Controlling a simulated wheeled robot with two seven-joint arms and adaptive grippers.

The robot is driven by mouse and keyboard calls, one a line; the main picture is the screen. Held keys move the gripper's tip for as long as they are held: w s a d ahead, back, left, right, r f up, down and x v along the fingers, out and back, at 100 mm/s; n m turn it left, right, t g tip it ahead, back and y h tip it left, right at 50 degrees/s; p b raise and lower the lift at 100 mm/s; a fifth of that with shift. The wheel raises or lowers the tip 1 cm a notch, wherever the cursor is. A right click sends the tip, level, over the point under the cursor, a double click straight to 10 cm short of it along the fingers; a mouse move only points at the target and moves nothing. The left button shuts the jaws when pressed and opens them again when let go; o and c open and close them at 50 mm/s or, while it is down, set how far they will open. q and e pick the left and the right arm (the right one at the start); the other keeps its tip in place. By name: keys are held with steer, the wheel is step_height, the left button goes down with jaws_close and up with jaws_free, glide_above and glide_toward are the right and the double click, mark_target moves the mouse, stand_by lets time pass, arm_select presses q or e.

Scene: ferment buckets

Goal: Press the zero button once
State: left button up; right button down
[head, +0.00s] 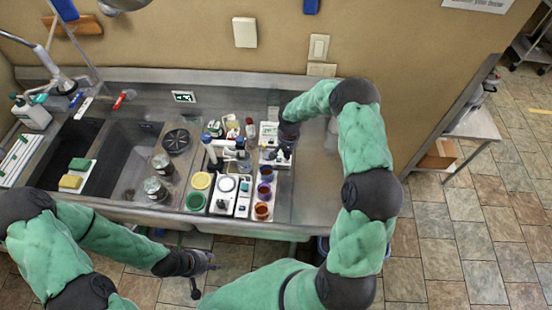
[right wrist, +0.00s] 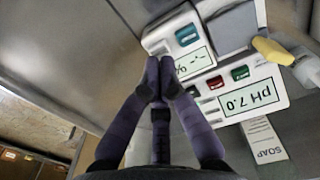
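In the right wrist view, a white instrument (right wrist: 155,40) has a display reading "-.- %", with a teal button (right wrist: 187,35) beside it. Any label on the button is too small to read, so I cannot tell which button is zero. A second white instrument (right wrist: 276,101) shows "pH 7.0" and has red and green buttons. My right gripper (right wrist: 160,72) is shut and empty; its tips appear in front of the "%" instrument, contact unclear. In the head view my right gripper (head: 284,154) is over the instruments. My left gripper (head: 203,274) is open and empty before the counter's front edge.
A white scale (head: 226,185), yellow (head: 201,180) and green (head: 195,201) round lids and cups of dark liquid (head: 262,210) crowd the counter near the instruments. Jars (head: 154,188) stand left, beside the sink (head: 125,150). The counter's right end (head: 317,190) is clear.

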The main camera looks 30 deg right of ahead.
steer(key=shift+f+b, duration=1.25)
steer(key=shift+f, duration=0.05)
steer(key=shift+r, duration=0.2)
stand_by(0.4)
steer(key=shift+r+p, duration=1.5)
steer(key=shift+r, duration=1.4)
